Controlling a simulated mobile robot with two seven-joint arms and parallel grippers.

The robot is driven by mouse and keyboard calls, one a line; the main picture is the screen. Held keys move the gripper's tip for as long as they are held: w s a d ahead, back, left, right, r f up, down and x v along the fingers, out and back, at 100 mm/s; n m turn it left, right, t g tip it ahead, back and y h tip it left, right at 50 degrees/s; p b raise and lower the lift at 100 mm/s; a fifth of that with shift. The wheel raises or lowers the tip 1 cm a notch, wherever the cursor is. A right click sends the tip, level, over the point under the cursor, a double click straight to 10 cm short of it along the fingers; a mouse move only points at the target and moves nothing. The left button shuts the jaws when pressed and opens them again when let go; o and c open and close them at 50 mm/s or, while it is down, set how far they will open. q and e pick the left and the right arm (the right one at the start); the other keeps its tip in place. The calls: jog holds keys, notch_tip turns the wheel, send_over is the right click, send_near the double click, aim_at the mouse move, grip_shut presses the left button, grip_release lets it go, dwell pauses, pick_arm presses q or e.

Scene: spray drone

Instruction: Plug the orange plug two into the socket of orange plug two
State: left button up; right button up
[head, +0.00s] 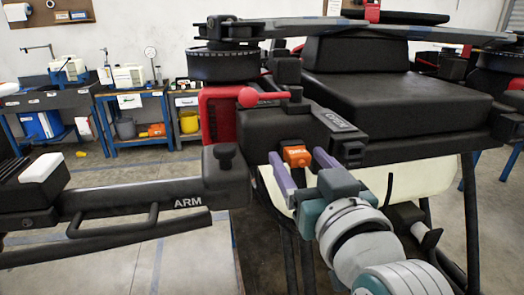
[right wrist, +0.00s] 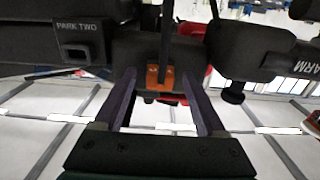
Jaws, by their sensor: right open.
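The orange plug (head: 296,155) sits against the dark drone body, just below and left of a black block marked "OPEN". In the right wrist view the orange plug (right wrist: 160,78) is at the lower face of a black housing, with a dark cable or rod running up from it. My right gripper (head: 298,163) is open, its two purple fingers on either side of the plug with gaps visible in the right wrist view (right wrist: 159,88). Whether the plug sits in an opening there is unclear. My left gripper is not in view.
A recess marked "PARK TWO" (right wrist: 76,52) is left of the plug in the right wrist view. A black drone arm marked "ARM" (head: 150,203) extends left. A red knobbed lever (head: 262,97) is above the plug. Workbenches (head: 130,110) stand behind, across open floor.

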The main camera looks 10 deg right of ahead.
jog(key=shift+s, duration=0.1)
jog(key=s+b, duration=0.1)
jog(key=s, duration=0.8)
jog(key=shift+s+d, duration=0.15)
jog(key=shift+s, duration=0.25)
jog(key=s+d+f+n+g, duration=0.1)
jog(key=s+d+f+g, duration=0.2)
jog(key=s+f+g, duration=0.35)
jog(key=s+d+f+n+g, duration=0.1)
jog(key=s+d+f+g, duration=0.15)
jog(key=s+g, duration=0.75)
notch_tip(320, 180, up, 25)
jog(key=s+t+p, duration=0.2)
jog(key=p, duration=2.3)
jog(key=shift+a+r+p, duration=0.2)
jog(key=shift+p, duration=0.1)
